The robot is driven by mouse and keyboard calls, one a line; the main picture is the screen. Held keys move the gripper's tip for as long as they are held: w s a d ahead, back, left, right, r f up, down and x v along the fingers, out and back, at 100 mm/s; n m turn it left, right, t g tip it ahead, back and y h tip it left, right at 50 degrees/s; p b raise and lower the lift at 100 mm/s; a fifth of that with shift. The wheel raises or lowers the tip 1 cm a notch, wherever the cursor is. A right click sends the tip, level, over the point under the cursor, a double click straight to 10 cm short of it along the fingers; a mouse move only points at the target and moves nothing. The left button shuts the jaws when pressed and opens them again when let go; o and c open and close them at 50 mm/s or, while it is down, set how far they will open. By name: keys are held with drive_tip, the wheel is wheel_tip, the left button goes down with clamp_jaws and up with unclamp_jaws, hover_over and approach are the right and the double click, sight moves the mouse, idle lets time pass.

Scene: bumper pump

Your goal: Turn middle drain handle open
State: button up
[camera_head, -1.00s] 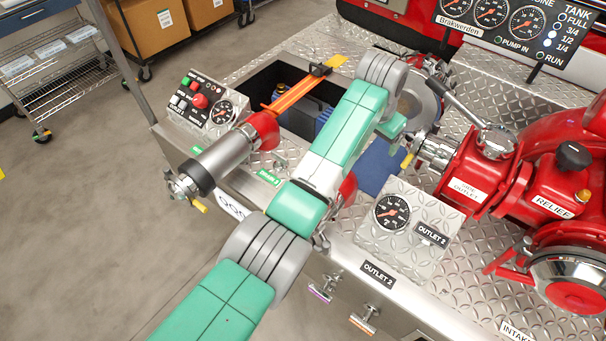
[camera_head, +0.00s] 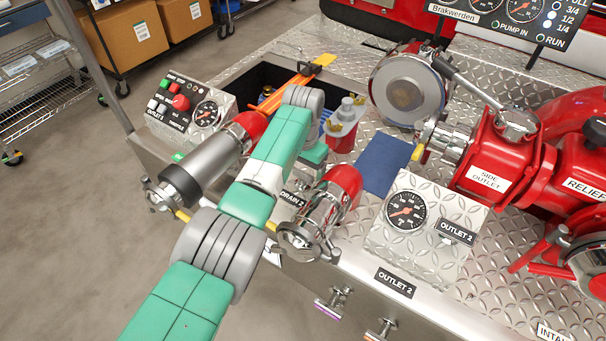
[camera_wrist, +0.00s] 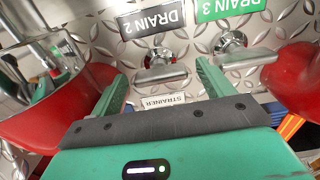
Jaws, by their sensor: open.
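The Drain 2 handle (camera_wrist: 160,74), a flat grey bar on a chrome stem, sits below the black "DRAIN 2" label (camera_wrist: 152,22) in the wrist view. My gripper (camera_wrist: 163,70) is open, with one green finger on each side of this handle. I cannot tell whether the fingers touch it or how far they reach past it. The Drain 3 handle (camera_wrist: 246,59) is to the right, outside the fingers, by a green "DRAIN 3" label (camera_wrist: 230,8). In the head view the "DRAIN 2" label (camera_head: 293,198) shows beside my arm, which hides the Drain 2 handle.
A red-and-chrome outlet pipe (camera_head: 325,212) stands right of my arm, and a grey-and-red nozzle (camera_head: 205,160) left of it. A strainer label (camera_wrist: 163,101) lies below the handle. A gauge box (camera_head: 420,222) and blue mat (camera_head: 383,164) are further right.

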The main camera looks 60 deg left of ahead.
drive_tip(key=shift+c, duration=0.4)
drive_tip(key=c, duration=0.9)
drive_tip(key=shift+n+p, duration=0.3)
drive_tip(key=n+p, duration=0.1)
drive_tip(key=n, duration=0.6)
drive_tip(key=shift+n+p, duration=0.4)
drive_tip(key=n, duration=0.4)
drive_tip(key=shift+f, duration=0.1)
drive_tip(key=n, duration=0.5)
drive_tip(key=shift+n, duration=0.4)
